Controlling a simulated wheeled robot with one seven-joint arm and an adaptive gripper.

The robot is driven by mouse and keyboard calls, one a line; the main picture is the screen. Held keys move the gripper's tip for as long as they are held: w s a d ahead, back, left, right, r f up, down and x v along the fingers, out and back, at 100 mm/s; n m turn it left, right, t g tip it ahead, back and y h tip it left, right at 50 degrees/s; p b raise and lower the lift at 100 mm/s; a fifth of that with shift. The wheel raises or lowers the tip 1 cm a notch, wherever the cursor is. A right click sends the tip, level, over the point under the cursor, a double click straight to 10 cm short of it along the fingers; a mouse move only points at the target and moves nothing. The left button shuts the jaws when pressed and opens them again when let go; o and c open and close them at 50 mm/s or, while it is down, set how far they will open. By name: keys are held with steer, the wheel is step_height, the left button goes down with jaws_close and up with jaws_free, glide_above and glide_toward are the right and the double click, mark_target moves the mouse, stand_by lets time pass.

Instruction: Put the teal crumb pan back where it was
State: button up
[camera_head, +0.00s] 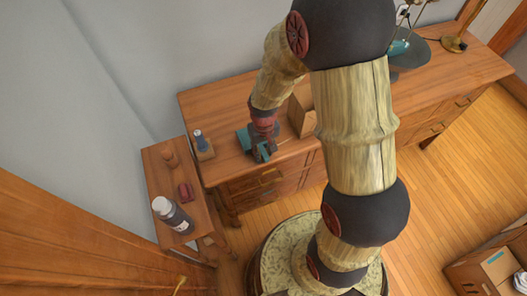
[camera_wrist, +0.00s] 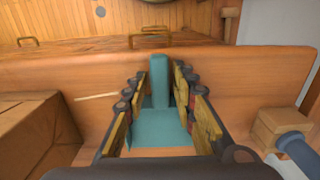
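The teal crumb pan (camera_head: 243,139) is at the front left part of the wooden dresser top (camera_head: 222,110), partly hidden by my gripper (camera_head: 262,150). In the wrist view, the teal crumb pan (camera_wrist: 158,128) lies between the fingers of my gripper (camera_wrist: 161,80), with a narrow upright teal part standing between the fingertips. The fingers are spread, with a gap showing on each side of that part. Whether the pan rests fully on the dresser is hard to tell.
A brown box (camera_head: 301,108) stands right of my gripper; a wooden block with a blue object (camera_head: 203,147) stands left. A lower side table (camera_head: 165,180) holds a dark bottle (camera_head: 172,214) and a red item (camera_head: 186,192).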

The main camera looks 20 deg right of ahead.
steer(key=shift+o, duration=0.9)
step_height(320, 180, up, 12)
steer(key=s+r+t, duration=0.2)
steer(key=s+r, duration=0.5)
steer(key=r, duration=0.3)
steer(key=s+r+t, duration=0.3)
steer(key=s+r, duration=0.4)
steer(key=r, duration=0.3)
steer(key=shift+t, duration=0.3)
